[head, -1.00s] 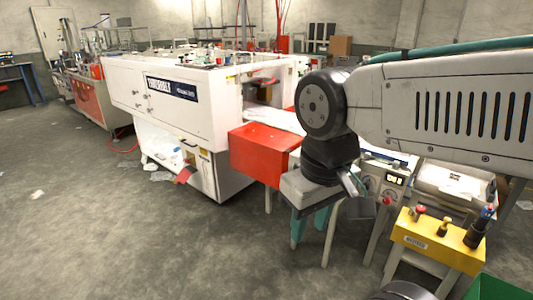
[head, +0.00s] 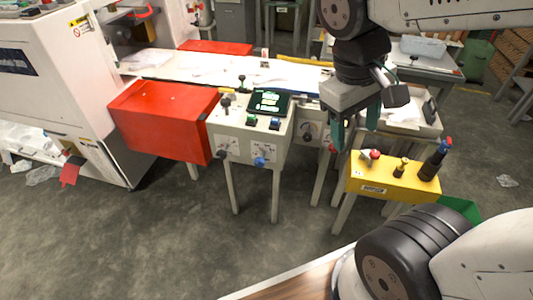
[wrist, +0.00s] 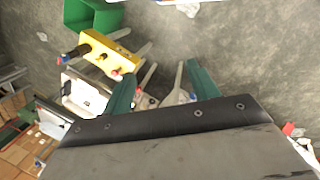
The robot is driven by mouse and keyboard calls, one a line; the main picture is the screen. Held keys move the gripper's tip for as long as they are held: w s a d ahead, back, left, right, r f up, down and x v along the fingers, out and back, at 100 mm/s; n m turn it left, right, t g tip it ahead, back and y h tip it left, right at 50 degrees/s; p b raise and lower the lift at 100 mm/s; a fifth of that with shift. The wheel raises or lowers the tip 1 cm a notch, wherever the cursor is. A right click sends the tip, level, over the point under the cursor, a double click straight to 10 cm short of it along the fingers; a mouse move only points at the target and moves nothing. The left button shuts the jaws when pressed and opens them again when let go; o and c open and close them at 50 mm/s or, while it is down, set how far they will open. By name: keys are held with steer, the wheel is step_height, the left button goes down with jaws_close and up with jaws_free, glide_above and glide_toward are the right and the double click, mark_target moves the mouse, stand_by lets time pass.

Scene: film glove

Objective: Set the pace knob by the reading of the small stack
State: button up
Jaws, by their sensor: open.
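A grey control box (head: 245,140) stands left of centre in the head view. Its front has two dials, one with a black knob (head: 222,153) and one with a blue knob (head: 260,161); I cannot tell which is the pace knob. On top, a dark screen (head: 270,101) shows green text too small to read. A small stack is not clearly identifiable. My gripper (head: 355,125) is open and empty, right of the box and above the yellow block's left end. Its green fingers also show apart in the wrist view (wrist: 160,75).
A yellow block (head: 393,182) with several knobbed pegs stands on legs at right; it also shows in the wrist view (wrist: 108,55). A red box (head: 165,120) adjoins the control box at left. Behind runs a white conveyor (head: 220,68). The floor in front is clear.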

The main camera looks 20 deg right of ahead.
steer(key=w+d+f+n+g+h, duration=0.2)
steer(key=w+d+f+n+h, duration=0.15)
steer(key=w, duration=0.25)
steer(key=n+t+h, duration=0.8)
steer(key=n+t, duration=0.6)
steer(key=n, duration=0.6)
glide_above(261, 157)
steer(key=s, duration=0.5)
step_height(261, 157, down, 30)
steer(key=a+f+n+t+y, duration=0.1)
steer(key=f, duration=0.2)
steer(key=a+f+n+t+y, duration=0.1)
steer(key=f, duration=0.1)
steer(key=a+f+n+t+y, duration=0.1)
steer(key=a+f+n, duration=0.1)
steer(key=f, duration=0.1)
steer(key=shift+s+f, duration=0.15)
steer(key=shift+f, duration=0.35)
steer(key=x, duration=0.7)
steer(key=shift+w, duration=0.3)
